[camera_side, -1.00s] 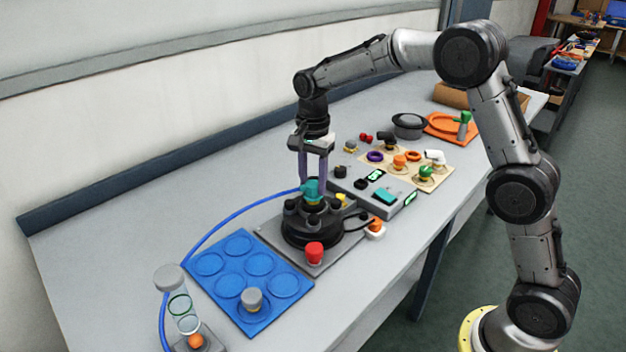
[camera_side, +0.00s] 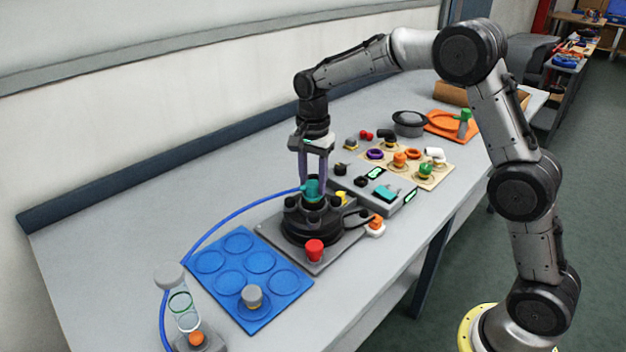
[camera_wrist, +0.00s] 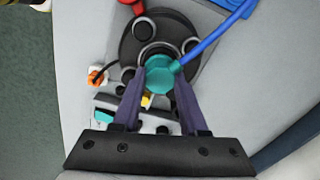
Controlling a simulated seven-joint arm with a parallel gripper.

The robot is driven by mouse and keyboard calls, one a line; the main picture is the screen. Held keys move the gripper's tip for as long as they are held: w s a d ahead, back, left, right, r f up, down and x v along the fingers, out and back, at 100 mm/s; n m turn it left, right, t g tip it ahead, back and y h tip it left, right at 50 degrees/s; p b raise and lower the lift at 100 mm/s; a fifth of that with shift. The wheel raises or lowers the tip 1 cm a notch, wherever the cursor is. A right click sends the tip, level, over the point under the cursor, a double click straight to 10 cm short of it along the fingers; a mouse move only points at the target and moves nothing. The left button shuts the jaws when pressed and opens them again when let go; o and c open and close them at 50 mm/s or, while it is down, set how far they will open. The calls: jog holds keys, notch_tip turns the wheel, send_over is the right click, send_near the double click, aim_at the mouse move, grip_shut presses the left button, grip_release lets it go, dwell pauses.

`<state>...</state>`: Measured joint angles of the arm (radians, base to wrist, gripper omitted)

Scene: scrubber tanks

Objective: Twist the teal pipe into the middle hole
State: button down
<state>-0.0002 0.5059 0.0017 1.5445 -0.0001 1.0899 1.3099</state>
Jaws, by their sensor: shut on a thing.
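The teal pipe (camera_side: 312,189) stands upright at the middle of the round black tank base (camera_side: 300,232), with a blue hose running from it to the left. My gripper (camera_side: 313,184) points down from above with its purple fingers around the pipe. In the wrist view the teal pipe (camera_wrist: 159,75) sits between the two fingertips (camera_wrist: 158,78), and the gripper is shut on it. The middle hole itself is hidden under the pipe, so I cannot tell how deep the pipe sits.
A red knob (camera_side: 314,250) stands at the front of the grey base plate. A blue tray (camera_side: 222,292) with round recesses lies to the left. A grey control box (camera_side: 408,203) and a board with coloured fittings (camera_side: 436,181) lie to the right. The blue hose (camera_side: 225,222) arcs over the bench.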

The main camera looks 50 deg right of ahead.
grip_release()
dwell(0.6)
dwell(0.4)
jog(key=shift+r, duration=3.5)
jog(key=shift+c, duration=0.2)
